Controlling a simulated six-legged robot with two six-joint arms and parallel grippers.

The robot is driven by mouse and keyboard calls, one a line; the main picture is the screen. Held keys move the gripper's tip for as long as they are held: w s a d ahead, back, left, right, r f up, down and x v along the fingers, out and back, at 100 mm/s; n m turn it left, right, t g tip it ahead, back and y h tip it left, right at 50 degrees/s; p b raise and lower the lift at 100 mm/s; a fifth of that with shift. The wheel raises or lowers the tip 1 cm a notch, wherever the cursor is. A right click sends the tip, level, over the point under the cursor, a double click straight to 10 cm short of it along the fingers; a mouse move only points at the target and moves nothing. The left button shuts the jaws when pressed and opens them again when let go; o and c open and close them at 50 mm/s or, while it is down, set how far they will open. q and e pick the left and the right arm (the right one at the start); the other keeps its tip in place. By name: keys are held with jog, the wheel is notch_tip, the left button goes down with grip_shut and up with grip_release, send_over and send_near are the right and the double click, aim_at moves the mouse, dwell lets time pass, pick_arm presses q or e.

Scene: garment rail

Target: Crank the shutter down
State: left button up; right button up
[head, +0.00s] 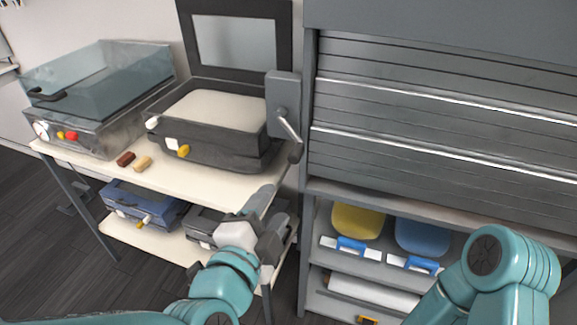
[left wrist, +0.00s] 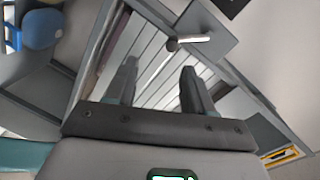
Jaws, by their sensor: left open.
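The grey slatted shutter (head: 430,130) fills the right of the head view, with its lower part close above a grey ledge (head: 400,208). I cannot tell whether a gap remains there. The crank box (head: 283,100) is on the left post, with its silver crank handle (head: 289,128) slanting down to a dark knob (head: 296,152). My left gripper (head: 268,205) is below the knob, apart from it. In the left wrist view the fingers (left wrist: 160,88) are spread and empty, with the crank handle (left wrist: 192,40) and knob (left wrist: 172,45) beyond them. My right gripper is out of view.
A pale two-tier table (head: 90,152) at left holds a clear-lidded machine (head: 100,95) and an open dark press (head: 210,125). Two small blocks (head: 133,160) lie on it. Below the shutter, shelves hold yellow (head: 357,222) and blue (head: 422,236) items.

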aim_at(293, 161)
pick_arm(q)
jog(key=w+d+n+b, duration=0.1)
jog(key=w+n+b, duration=0.3)
jog(key=n, duration=0.1)
jog(key=w+d+n+b, duration=0.1)
jog(key=w+n+b, duration=0.3)
jog(key=n, duration=0.1)
jog(key=w+d+n+t+h+b, duration=0.1)
jog(key=w+d+n+b, duration=0.1)
jog(key=w+n+b, duration=0.2)
jog(key=shift+w+r+n, duration=0.4)
jog(key=shift+w+n, duration=0.15)
jog(key=shift+n, duration=0.15)
grip_shut()
